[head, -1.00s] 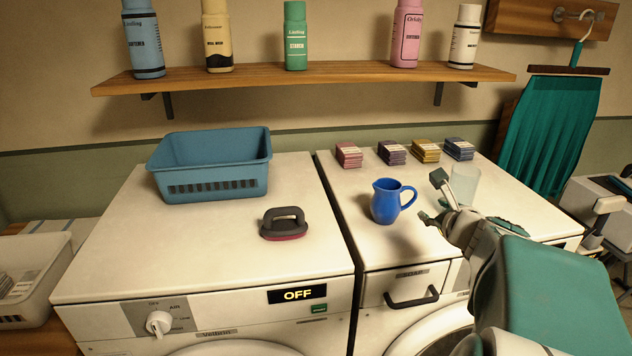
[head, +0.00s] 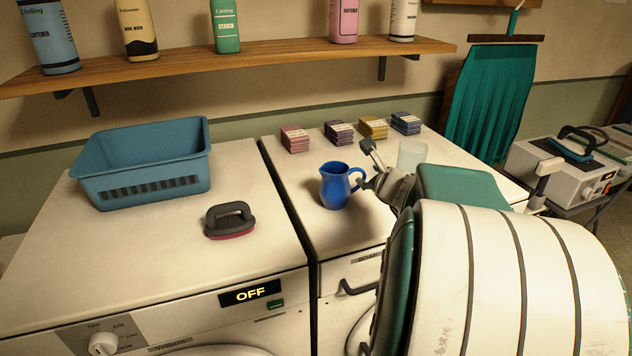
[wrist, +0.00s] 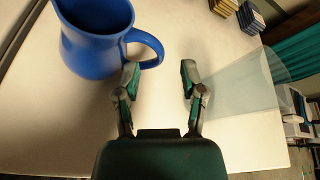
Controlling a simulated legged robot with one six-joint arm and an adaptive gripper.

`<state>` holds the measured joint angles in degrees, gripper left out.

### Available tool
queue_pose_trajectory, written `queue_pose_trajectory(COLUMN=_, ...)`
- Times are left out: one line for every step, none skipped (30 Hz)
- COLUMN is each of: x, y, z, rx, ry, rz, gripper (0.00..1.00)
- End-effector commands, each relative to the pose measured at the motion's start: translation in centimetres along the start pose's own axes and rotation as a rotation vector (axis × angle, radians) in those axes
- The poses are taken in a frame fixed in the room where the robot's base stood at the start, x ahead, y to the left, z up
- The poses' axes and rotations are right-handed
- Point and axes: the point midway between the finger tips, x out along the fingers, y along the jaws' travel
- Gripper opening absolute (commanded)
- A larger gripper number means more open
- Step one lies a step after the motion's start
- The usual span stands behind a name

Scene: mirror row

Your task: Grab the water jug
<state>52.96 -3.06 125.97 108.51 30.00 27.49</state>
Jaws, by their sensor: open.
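The blue water jug (head: 335,188) stands upright on the right-hand white machine, its handle facing right toward my gripper. In the wrist view the jug (wrist: 92,45) is at the upper left, and its handle reaches toward the left finger. My gripper (wrist: 158,75) is open with nothing between its fingertips. The left fingertip is close to the handle; I cannot tell whether they touch. In the head view my gripper (head: 368,166) is just right of the jug, partly hidden by my own arm.
A clear cup (head: 412,154) stands right of my gripper, and close to the right finger in the wrist view (wrist: 240,85). Several small boxes (head: 340,132) line the machine's back. A blue basket (head: 145,165) and a dark-handled brush (head: 230,220) sit on the left machine.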

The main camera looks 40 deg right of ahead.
Motion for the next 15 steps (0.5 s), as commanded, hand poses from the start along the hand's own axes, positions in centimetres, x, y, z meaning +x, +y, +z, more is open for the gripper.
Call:
queue_pose_trajectory(x=0.4, y=0.0, z=-0.1, rx=0.001, ry=0.000, rz=0.001, gripper=0.53)
queue_pose_trajectory(x=0.7, y=0.0, z=-0.2, rx=0.001, ry=0.001, rz=0.002, gripper=0.53)
queue_pose_trajectory(x=1.2, y=0.0, z=-0.4, rx=0.001, ry=0.002, rz=0.002, gripper=0.53)
queue_pose_trajectory(x=1.6, y=-0.1, z=-0.4, rx=0.002, ry=0.001, rz=0.002, gripper=0.53)
queue_pose_trajectory(x=2.0, y=-0.1, z=-0.5, rx=0.000, ry=0.001, rz=0.002, gripper=0.53)
queue_pose_trajectory(x=2.6, y=-0.2, z=-0.7, rx=0.001, ry=0.001, rz=0.002, gripper=0.53)
queue_pose_trajectory(x=3.0, y=-0.2, z=-0.8, rx=0.001, ry=0.001, rz=0.002, gripper=0.53)
queue_pose_trajectory(x=3.5, y=-0.2, z=-0.8, rx=-0.001, ry=0.000, rz=0.003, gripper=0.53)
queue_pose_trajectory(x=4.0, y=-0.2, z=-0.7, rx=0.000, ry=-0.001, rz=0.003, gripper=0.53)
queue_pose_trajectory(x=4.3, y=-0.3, z=-0.8, rx=0.001, ry=0.000, rz=0.003, gripper=0.53)
queue_pose_trajectory(x=4.6, y=-0.3, z=-0.8, rx=0.000, ry=-0.001, rz=0.002, gripper=0.53)
queue_pose_trajectory(x=4.8, y=-0.3, z=-0.8, rx=-0.001, ry=-0.001, rz=0.001, gripper=0.53)
queue_pose_trajectory(x=5.0, y=-0.3, z=-0.8, rx=-0.001, ry=-0.001, rz=0.001, gripper=0.53)
queue_pose_trajectory(x=5.0, y=-0.3, z=-0.8, rx=0.000, ry=-0.001, rz=0.000, gripper=0.53)
queue_pose_trajectory(x=5.1, y=-0.3, z=-0.8, rx=0.000, ry=0.000, rz=0.000, gripper=0.53)
